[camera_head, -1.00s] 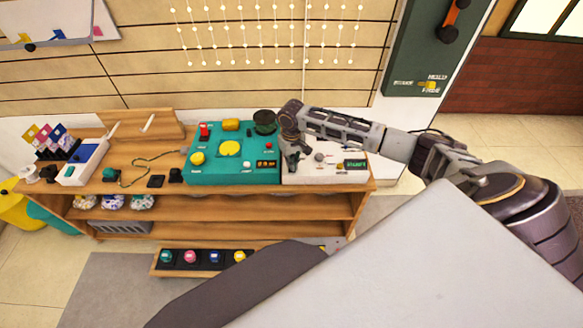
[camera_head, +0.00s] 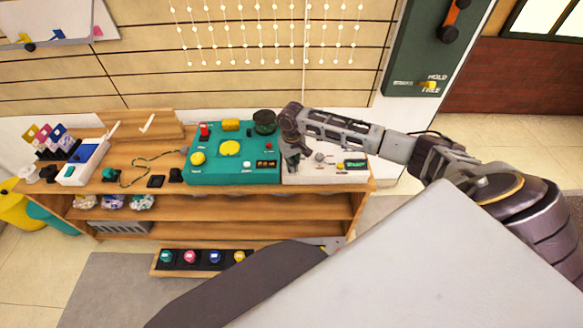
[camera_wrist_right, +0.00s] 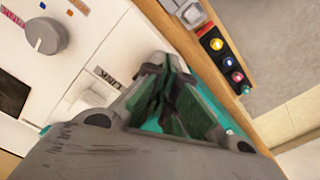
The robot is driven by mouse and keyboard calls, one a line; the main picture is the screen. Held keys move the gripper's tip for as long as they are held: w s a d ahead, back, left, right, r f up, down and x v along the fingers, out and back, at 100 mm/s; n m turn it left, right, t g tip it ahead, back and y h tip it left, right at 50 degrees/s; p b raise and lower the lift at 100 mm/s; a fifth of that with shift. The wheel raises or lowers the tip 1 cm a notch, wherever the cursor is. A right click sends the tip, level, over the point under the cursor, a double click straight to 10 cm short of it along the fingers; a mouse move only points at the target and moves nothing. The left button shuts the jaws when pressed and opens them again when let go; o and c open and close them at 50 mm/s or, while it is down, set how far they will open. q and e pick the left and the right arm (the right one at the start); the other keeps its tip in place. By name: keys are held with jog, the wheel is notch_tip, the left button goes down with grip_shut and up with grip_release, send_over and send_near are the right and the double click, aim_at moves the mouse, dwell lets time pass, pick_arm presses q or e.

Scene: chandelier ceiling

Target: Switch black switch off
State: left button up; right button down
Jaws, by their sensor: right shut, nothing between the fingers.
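My right gripper (camera_head: 292,163) is over the left part of the white panel (camera_head: 330,179), beside the teal console. In the right wrist view, its dark fingers (camera_wrist_right: 165,88) are shut with nothing between them, close to the edge of the white panel (camera_wrist_right: 110,30). Small black pieces (camera_head: 155,181) lie on the wooden top, left of the console. My left gripper is not in view.
The teal console (camera_head: 215,176) carries red, yellow and black controls. The wooden shelf unit (camera_head: 235,207) has colored knobs in a low tray (camera_head: 160,271). A green wall panel (camera_head: 420,45) stands at the right.

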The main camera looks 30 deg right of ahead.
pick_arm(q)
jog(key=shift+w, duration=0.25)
pick_arm(e)
jog(key=shift+f, duration=0.15)
jog(key=shift+f, duration=0.15)
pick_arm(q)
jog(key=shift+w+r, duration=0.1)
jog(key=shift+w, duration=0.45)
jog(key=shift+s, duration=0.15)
pick_arm(e)
jog(key=shift+f, duration=0.1)
